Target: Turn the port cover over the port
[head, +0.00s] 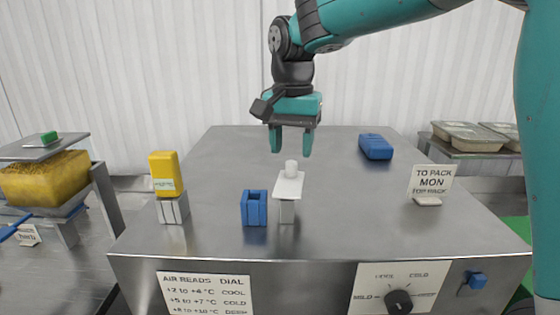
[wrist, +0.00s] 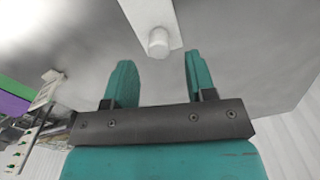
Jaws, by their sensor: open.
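The port cover looks to be the flat white plate (head: 287,189) with a round white knob (head: 291,168) on top. It sits on a short pale post (head: 287,212) near the front of the steel worktop. I cannot make out the port opening for certain. My gripper (head: 292,145) is open and empty, pointing down, above and a little behind the knob. In the wrist view the knob (wrist: 158,43) shows between and beyond the two fingertips (wrist: 160,68), apart from both. The white plate (wrist: 147,10) runs off the top edge there.
A blue open-topped holder (head: 254,208) stands just left of the post. A yellow block (head: 165,174) on a pale stand (head: 173,209) is farther left. A blue box (head: 375,146) lies at the back right, a sign (head: 430,183) at the right. A dial (head: 398,302) is on the front panel.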

